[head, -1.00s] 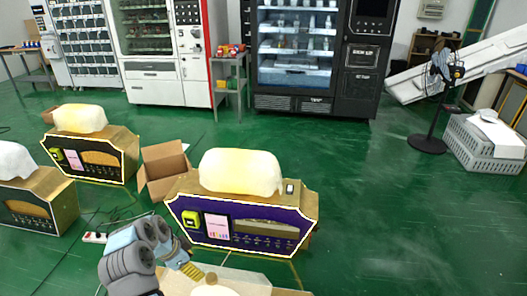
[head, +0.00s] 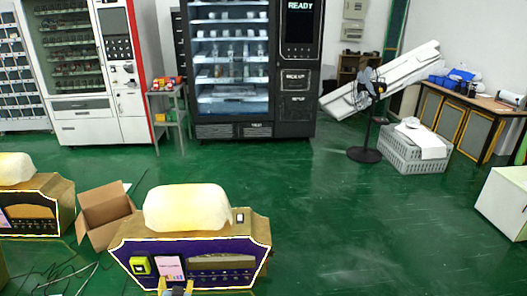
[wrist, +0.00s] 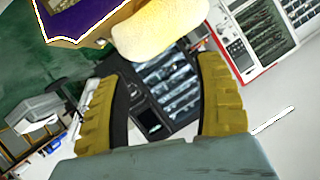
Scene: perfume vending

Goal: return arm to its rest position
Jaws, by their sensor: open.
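My gripper (wrist: 160,100) is open and empty in the wrist view, its two yellow ribbed fingers wide apart with nothing between them. In the head view only the tips of my gripper (head: 176,288) show at the bottom edge, in front of the purple perfume machine (head: 205,262). That machine has a cream rounded top (head: 187,208), a yellow device and a pink screen on its front. Part of the machine (wrist: 75,20) and its pale top (wrist: 160,30) show beyond the fingers in the wrist view, tilted. The rest of my arm is out of the head view.
An open cardboard box (head: 105,212) stands left of the purple machine, beside a similar machine (head: 38,205). A black vending machine (head: 298,100) and a white one (head: 100,125) stand behind. Grey crates (head: 400,158) and a fan (head: 364,154) stand back right. Green floor (head: 370,230) is clear at right.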

